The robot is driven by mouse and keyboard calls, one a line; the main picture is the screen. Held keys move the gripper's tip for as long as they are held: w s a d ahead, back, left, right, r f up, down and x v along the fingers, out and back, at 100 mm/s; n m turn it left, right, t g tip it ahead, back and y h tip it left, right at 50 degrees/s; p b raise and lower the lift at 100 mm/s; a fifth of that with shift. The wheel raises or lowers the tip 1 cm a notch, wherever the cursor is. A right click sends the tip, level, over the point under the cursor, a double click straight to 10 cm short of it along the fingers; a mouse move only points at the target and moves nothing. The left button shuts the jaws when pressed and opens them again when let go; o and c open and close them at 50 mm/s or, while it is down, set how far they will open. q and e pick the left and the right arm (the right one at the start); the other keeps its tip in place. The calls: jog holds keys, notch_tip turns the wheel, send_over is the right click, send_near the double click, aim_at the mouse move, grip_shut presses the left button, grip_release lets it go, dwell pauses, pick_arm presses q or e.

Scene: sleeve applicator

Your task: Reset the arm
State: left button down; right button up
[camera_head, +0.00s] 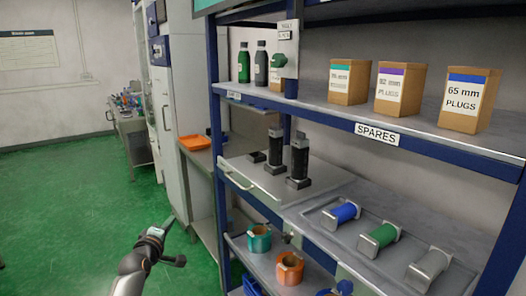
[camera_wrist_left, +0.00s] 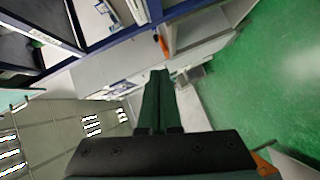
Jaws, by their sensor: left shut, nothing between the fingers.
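My left arm comes in at the bottom left of the head view. Its gripper (camera_head: 170,223) is in free air over the green floor, left of the shelving and touching nothing. In the left wrist view the two dark green fingers of the left gripper (camera_wrist_left: 160,74) lie together, with nothing between them. The wrist view looks tilted, with shelving at the upper left and floor at the right. My right gripper is in neither view.
Blue-framed shelving (camera_head: 440,149) fills the right side, holding plug boxes (camera_head: 398,88), bottles (camera_head: 243,63), black tools (camera_head: 299,160) and coloured rollers (camera_head: 378,237). An orange tray (camera_head: 194,142) lies on a counter behind. Green floor (camera_head: 70,215) at the left is clear.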

pick_arm(q)
jog(key=s+a+r+y, duration=0.2)
jog(key=a+r, duration=0.1)
jog(key=a, duration=0.8)
jog(key=s+a+r+y, duration=0.2)
jog(key=s+a+r, duration=0.1)
jog(key=a, duration=0.7)
jog(key=s+a+r+y, duration=0.2)
jog(key=a+y, duration=0.1)
jog(key=a, duration=0.8)
jog(key=s+d+f+m+g+h, duration=0.25)
jog(key=s+d+f+m, duration=0.55)
jog(key=f, duration=0.6)
jog(key=s+d+f+m+g+h, duration=0.25)
jog(key=s+d+f+m, duration=0.35)
jog(key=s+d+f, duration=0.6)
jog(key=s+d+f+m+g+h, duration=0.15)
jog(key=s+d+f+m, duration=0.3)
jog(key=s, duration=0.55)
jog(key=s+d+f+m+g+h, duration=0.1)
jog(key=s+d+f+m+h, duration=0.15)
jog(key=s+d+f, duration=0.5)
jog(key=s+d+r+n, duration=0.1)
jog(key=d+n, duration=0.3)
jog(key=d, duration=0.6)
jog(key=shift+s+d+r+n+t, duration=0.15)
jog(key=shift+s+r+n+t, duration=0.2)
jog(key=shift+r, duration=0.45)
